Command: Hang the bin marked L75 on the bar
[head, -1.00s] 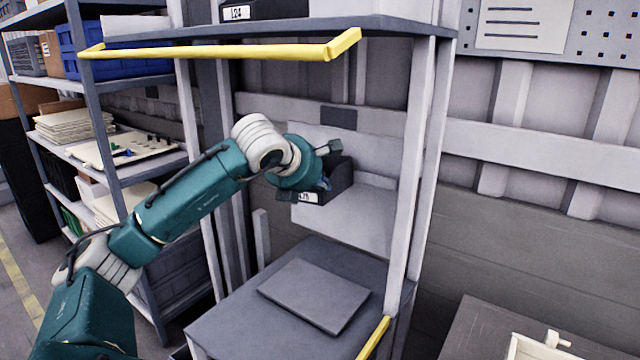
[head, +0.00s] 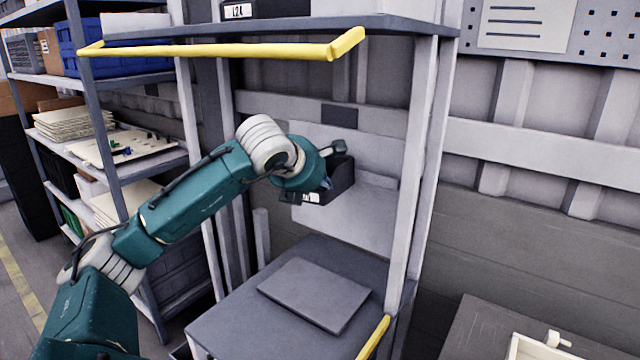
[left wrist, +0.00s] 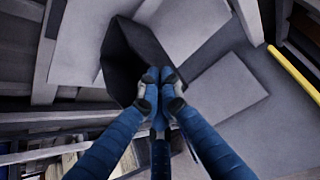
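The dark bin (head: 343,181) is held up in front of a pale panel in the head view. Its white front label (head: 311,198) is partly covered and only partly legible. My left gripper (head: 326,184) reaches it from the left, mostly hidden behind my wrist. In the left wrist view, the blue fingers (left wrist: 161,88) are close together at the edge of the dark bin (left wrist: 135,58) and appear shut on it. A horizontal grey rail (head: 384,120) runs behind the panel; I cannot tell whether it is the task's bar. My right gripper is not in view.
Below the bin is a grey bench (head: 233,318) with a flat plate (head: 315,294). An upper shelf (head: 395,25) holds a bin marked L24 (head: 265,10), with a yellow rail (head: 210,52) in front. Grey posts (head: 416,180) flank the space. A stocked rack (head: 113,160) stands left.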

